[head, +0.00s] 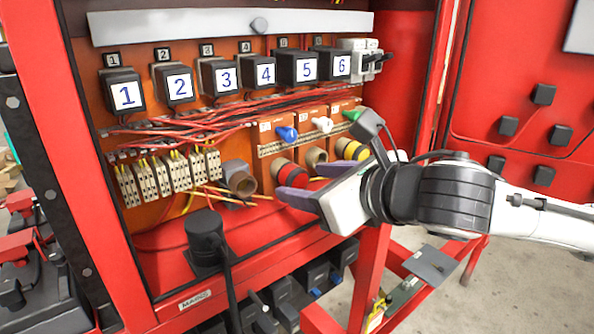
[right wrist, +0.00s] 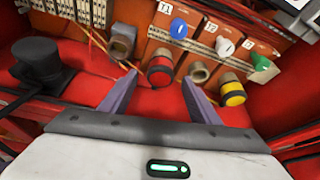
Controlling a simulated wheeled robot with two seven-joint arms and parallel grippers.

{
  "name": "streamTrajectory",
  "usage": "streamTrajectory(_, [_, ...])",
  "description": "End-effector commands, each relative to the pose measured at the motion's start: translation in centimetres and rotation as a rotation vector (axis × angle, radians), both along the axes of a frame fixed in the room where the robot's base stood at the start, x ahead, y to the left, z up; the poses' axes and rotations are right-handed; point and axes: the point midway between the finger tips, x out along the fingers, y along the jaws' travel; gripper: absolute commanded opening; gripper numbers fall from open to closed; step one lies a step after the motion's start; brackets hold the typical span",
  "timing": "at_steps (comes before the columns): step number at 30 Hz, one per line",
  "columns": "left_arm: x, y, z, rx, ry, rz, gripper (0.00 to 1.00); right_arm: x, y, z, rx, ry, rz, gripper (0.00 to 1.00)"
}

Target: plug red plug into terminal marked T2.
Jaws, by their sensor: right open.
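The red plug (right wrist: 158,72) is a dark cylinder with a red band, sitting at the port below the first switch, the blue one. It also shows in the head view (head: 287,171), partly behind my right gripper. The terminal marked T2 (right wrist: 199,73), below the white switch, is a round tan opening with nothing in it. My right gripper (right wrist: 160,82) is open and empty. Its two purple fingers point at the red plug, one on each side in the picture, apparently short of it. My left gripper is not in view.
A yellow-banded plug (right wrist: 232,92) sits right of T2, below the green switch (right wrist: 262,62). An open grey port (head: 240,180) lies left of the red plug. A black cabled connector (head: 207,238) stands on the red ledge. Loose wires (head: 205,192) cross beside the ports.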

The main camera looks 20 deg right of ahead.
Motion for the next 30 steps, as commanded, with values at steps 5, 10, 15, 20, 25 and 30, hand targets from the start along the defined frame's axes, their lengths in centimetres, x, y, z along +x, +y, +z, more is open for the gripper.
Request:
streamTrajectory(5, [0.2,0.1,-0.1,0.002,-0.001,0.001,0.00,2.5,0.7,-1.1,0.001,0.001,-0.001,0.56])
streamTrajectory(10, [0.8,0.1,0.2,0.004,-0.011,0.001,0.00,3.7,1.0,-1.6,0.000,0.000,0.000,0.56])
streamTrajectory(15, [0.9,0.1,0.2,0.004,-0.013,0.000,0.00,4.0,1.1,-1.7,0.000,0.000,0.000,0.56])
streamTrajectory(20, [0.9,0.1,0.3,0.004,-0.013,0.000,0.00,3.9,1.0,-1.7,0.000,0.000,-0.001,0.56])
streamTrajectory(25, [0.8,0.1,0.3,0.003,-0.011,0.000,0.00,3.9,1.0,-1.7,0.000,0.000,-0.001,0.29])
streamTrajectory(30, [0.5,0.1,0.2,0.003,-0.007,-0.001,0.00,3.9,1.0,-1.7,0.000,0.000,-0.001,0.26])
